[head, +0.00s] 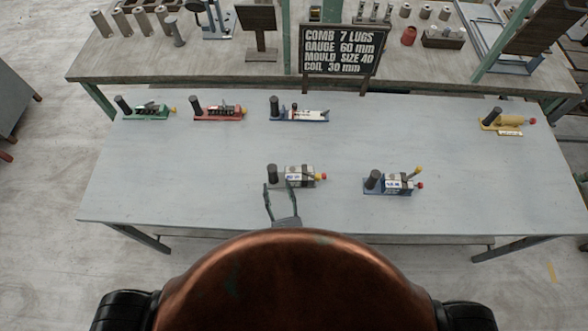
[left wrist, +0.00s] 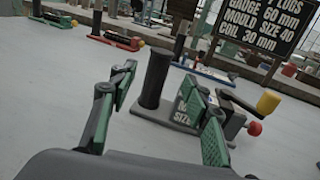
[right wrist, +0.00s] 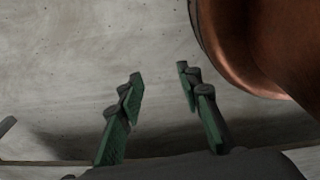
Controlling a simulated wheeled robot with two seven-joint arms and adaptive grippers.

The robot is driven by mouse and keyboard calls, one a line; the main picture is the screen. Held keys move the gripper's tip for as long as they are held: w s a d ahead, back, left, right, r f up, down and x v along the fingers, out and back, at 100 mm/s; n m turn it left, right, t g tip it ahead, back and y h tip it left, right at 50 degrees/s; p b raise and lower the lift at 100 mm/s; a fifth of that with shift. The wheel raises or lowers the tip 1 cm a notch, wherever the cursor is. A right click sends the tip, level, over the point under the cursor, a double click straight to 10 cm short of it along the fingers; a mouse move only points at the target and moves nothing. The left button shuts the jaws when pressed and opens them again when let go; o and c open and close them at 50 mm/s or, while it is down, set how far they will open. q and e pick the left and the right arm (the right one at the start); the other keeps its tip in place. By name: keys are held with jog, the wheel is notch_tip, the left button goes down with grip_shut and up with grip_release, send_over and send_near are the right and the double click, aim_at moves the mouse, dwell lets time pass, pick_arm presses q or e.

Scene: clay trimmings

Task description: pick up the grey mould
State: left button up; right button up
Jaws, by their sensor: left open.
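The grey mould (head: 299,177) lies on the near middle of the pale table, with a black upright post at its left end and a yellow and a red knob at its right end. My left gripper (head: 278,186) is open at its near left side. In the left wrist view, the mould's black post (left wrist: 154,78) shows between the two spread green fingers (left wrist: 167,82), and the right finger covers part of the mould's body. I cannot tell whether a finger touches it. My right gripper (right wrist: 158,76) is open and empty, above bare floor beside my copper-coloured body.
A blue-based mould (head: 396,184) stands to the right. Behind are a green (head: 147,112), a red (head: 218,112), a blue-and-white (head: 302,115) and a yellow one (head: 508,124). A black sign (head: 340,50) stands at the rear bench. The table's left front is clear.

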aim_at(274, 175)
pick_arm(q)
jog(key=x, duration=0.2)
jog(key=shift+w+a, duration=0.1)
jog(key=shift+w, duration=0.15)
jog(key=x, duration=0.4)
jog(key=shift+w, duration=0.15)
jog(key=shift+w+a+f, duration=0.15)
jog(key=c, duration=1.1)
grip_shut()
pick_arm(e)
jog(key=s, duration=0.2)
jog(key=shift+s+d+r, duration=0.1)
jog(key=shift+s+r, duration=0.15)
jog(key=shift+s, duration=0.1)
jog(key=shift+w, duration=0.1)
